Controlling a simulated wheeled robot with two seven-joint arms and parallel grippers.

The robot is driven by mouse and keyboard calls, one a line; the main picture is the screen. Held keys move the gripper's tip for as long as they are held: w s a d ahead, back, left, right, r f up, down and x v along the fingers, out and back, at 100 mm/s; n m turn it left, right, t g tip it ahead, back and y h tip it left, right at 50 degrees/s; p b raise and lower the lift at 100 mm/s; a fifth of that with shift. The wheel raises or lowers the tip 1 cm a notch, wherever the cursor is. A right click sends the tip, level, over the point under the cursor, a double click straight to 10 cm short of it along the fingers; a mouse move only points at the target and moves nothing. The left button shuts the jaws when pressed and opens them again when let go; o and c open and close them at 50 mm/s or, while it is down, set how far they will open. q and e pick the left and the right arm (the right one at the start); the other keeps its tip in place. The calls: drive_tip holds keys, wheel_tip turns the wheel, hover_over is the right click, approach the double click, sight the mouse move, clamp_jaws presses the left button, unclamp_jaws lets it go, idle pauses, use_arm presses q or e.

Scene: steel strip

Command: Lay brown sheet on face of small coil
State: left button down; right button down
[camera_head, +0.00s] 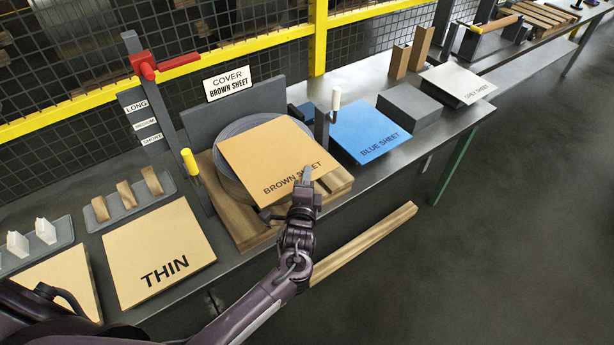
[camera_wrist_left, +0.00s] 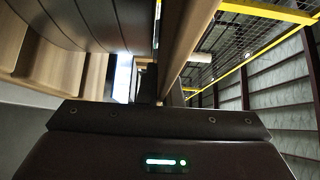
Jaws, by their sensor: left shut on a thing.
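The brown sheet (camera_head: 262,150), a square tan panel marked BROWN SHEET, is over the small grey coil (camera_head: 228,178) and hides most of its face. My left gripper (camera_head: 306,180) is shut on the sheet's near right edge, beside the printed label. In the left wrist view the sheet shows edge-on (camera_wrist_left: 184,45), with the curved coil side (camera_wrist_left: 85,20) to its left. A narrow bright gap shows between them there. I cannot tell whether they touch elsewhere. My right gripper is out of view.
The coil rests on a wooden pallet (camera_head: 250,232), with a post with a yellow handle (camera_head: 190,162) at left and a white-handled post (camera_head: 335,100) at right. A blue sheet (camera_head: 368,130) lies further right. A THIN panel (camera_head: 150,245) lies left.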

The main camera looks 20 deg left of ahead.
use_arm(q)
drive_tip(key=shift+f, duration=0.4)
drive_tip(key=c, duration=1.5)
unclamp_jaws()
drive_tip(key=s, duration=0.2)
drive_tip(key=s+d+b, duration=0.1)
drive_tip(key=s, duration=0.2)
drive_tip(key=s+b, duration=0.1)
drive_tip(key=s, duration=0.1)
drive_tip(key=shift+s+d, duration=0.25)
drive_tip(key=shift+s, duration=0.1)
